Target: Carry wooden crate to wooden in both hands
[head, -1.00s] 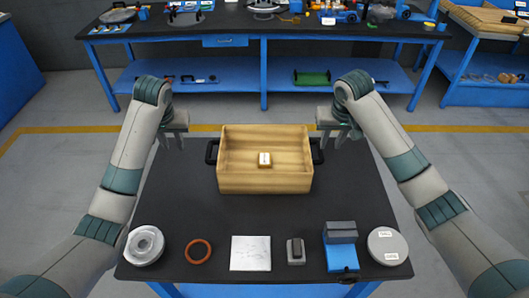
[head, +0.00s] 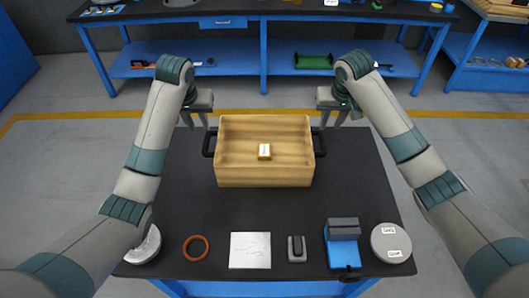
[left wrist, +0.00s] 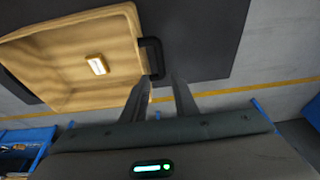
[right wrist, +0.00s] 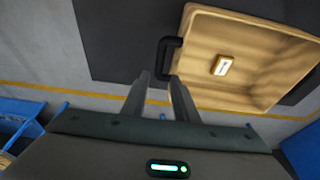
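The wooden crate (head: 264,172) stands on the dark table, open side up, with a black handle at each end. A small wooden block with a white label (head: 264,151) lies inside it. My left gripper (head: 199,124) is open beside the crate's left handle (head: 209,142); in the left wrist view its fingers (left wrist: 162,85) are spread near the handle (left wrist: 153,58). My right gripper (head: 332,122) is open beside the right handle (head: 318,142); in the right wrist view its fingers (right wrist: 158,82) are spread near the handle (right wrist: 168,56). Neither grips anything.
Along the table's front edge lie a round metal flange (head: 143,246), an orange ring (head: 195,248), a metal plate (head: 250,250), a small grey block (head: 297,248), a blue vise (head: 342,248) and a grey disc (head: 391,243). A blue workbench (head: 262,60) stands behind.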

